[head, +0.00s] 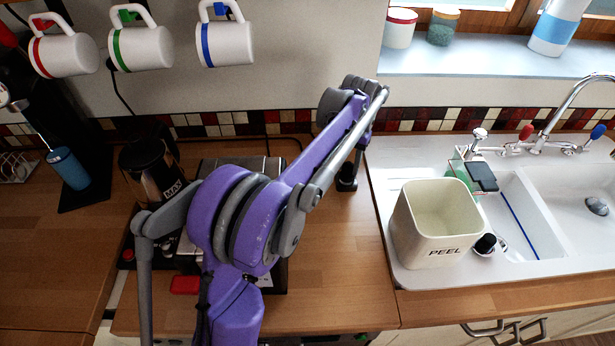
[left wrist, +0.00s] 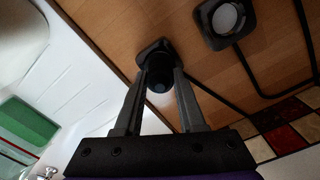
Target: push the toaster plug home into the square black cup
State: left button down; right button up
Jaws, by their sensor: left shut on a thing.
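A toaster-like metal appliance (head: 272,168) is mostly hidden behind my purple arm. My right gripper is not in view.
A cream PEEL bin (head: 437,250) stands by the sink, right of the cup. A kettle (head: 151,172) stands left. Mugs (head: 143,48) hang above.

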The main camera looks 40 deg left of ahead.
aim_at(348, 166)
pick_arm(q)
jog(key=shift+f, duration=0.5)
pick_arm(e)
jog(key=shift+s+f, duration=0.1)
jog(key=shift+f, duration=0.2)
pick_arm(q)
jog(key=shift+c, duration=2.1)
grip_release()
jog(key=shift+c, duration=1.3)
jog(key=shift+r, duration=0.1)
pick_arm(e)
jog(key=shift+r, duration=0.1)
pick_arm(q)
jog(key=shift+w+r+p, duration=0.1)
jog(key=shift+r+p, duration=1.3)
jog(key=shift+r, duration=2.05)
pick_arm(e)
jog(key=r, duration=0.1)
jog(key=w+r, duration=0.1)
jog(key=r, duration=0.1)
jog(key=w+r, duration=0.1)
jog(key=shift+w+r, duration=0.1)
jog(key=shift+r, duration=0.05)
pick_arm(q)
jog(key=shift+f, duration=0.15)
